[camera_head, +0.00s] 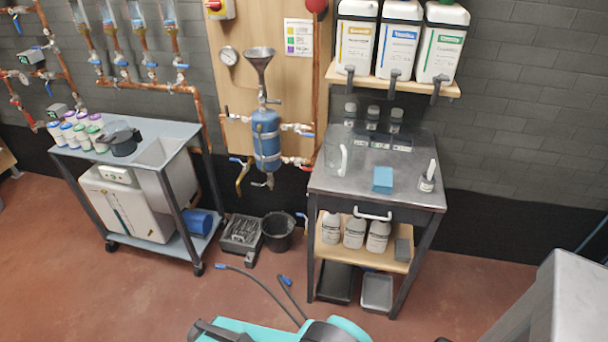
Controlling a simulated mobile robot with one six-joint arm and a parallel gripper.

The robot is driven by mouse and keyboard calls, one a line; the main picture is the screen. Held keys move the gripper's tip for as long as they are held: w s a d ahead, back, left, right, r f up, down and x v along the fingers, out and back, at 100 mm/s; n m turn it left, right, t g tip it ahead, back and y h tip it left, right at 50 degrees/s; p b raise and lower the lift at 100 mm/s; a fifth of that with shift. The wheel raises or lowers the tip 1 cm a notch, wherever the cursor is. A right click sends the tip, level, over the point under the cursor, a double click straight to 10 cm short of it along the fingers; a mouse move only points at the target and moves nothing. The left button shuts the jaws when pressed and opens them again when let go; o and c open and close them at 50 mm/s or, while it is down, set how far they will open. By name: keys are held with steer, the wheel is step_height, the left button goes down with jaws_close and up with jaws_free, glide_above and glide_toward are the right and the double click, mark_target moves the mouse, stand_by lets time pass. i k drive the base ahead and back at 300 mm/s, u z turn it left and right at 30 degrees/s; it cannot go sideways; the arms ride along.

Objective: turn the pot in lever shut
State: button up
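The blue pot (267,140) hangs upright on a wooden board (292,80) at the back wall, below a grey funnel (260,62). Small valves with levers sit on pipes around it. An upper right valve (300,128) and a lower right valve (297,161) are on its right side. A blue lever (236,160) and a yellow handle (241,180) are at its lower left. I cannot tell which one is the pot in lever, and the lever angles are too small to read. My gripper is not in view.
A metal-topped table (402,188) stands right of the pot, and a grey cart (190,135) stands left. A black bucket (277,232) and a grey tray (242,234) are on the floor below the pot. Hoses (262,285) lie in front. The red floor between is partly clear.

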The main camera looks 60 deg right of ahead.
mark_target(296, 165)
steer(key=z, duration=0.05)
steer(key=i, duration=1)
steer(key=u, duration=0.15)
steer(key=k, duration=0.9)
steer(key=z, duration=0.2)
steer(key=i, duration=0.7)
steer(key=u, duration=0.05)
